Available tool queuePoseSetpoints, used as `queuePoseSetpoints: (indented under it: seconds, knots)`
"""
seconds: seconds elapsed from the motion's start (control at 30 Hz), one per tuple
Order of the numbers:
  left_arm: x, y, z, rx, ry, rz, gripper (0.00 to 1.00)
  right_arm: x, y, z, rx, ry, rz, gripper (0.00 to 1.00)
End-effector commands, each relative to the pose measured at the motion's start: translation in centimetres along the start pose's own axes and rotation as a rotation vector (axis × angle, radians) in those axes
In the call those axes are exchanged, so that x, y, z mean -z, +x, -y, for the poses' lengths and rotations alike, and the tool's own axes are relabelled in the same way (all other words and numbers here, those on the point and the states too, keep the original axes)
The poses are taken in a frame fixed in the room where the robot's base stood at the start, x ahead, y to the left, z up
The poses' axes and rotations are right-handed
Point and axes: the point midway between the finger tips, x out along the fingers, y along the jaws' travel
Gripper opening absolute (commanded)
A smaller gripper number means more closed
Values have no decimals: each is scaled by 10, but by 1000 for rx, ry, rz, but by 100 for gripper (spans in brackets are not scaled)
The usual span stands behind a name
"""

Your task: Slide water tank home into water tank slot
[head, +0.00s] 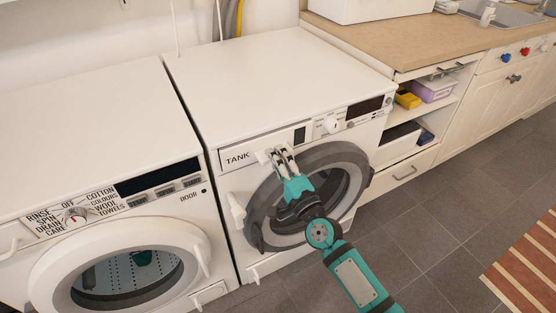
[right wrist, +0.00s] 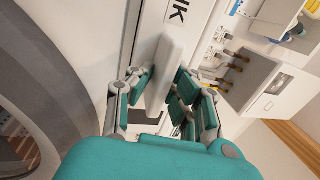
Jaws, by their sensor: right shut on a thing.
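The water tank (head: 236,157) is the white drawer marked TANK at the upper left of the right-hand machine's front. It also shows in the right wrist view, with the letter K on its front (right wrist: 176,14). My right gripper (head: 282,153) is shut on the tank's pale handle, which shows between the fingers in the right wrist view (right wrist: 166,68). The tank front sits at the machine's face; I cannot tell whether it is flush. The water tank slot is hidden behind the tank front. My left gripper is not in view.
The right-hand machine (head: 270,80) has a round door (head: 350,158) just below the tank, behind my right arm. A second white machine (head: 80,120) stands at the left. A counter (head: 420,35) with open shelves stands at the right. The tiled floor (head: 440,210) in front is clear.

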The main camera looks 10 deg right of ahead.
Motion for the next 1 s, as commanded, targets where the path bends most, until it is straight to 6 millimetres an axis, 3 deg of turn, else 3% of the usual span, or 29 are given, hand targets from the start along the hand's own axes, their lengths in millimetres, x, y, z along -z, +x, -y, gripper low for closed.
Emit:
queuePoseSetpoints:
  seconds: [0.07,0.1,0.3,0.67,1.0]
  knots:
    - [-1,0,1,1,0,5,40,0,3,1,4,0,-1,0]
    - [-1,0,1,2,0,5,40,0,3,1,4,0,-1,19]
    - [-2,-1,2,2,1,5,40,0,2,1,2,0,0,43]
    - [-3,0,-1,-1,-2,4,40,0,-6,-2,-3,-1,1,43]
    - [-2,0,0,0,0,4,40,0,-72,-2,-4,-1,2,43]
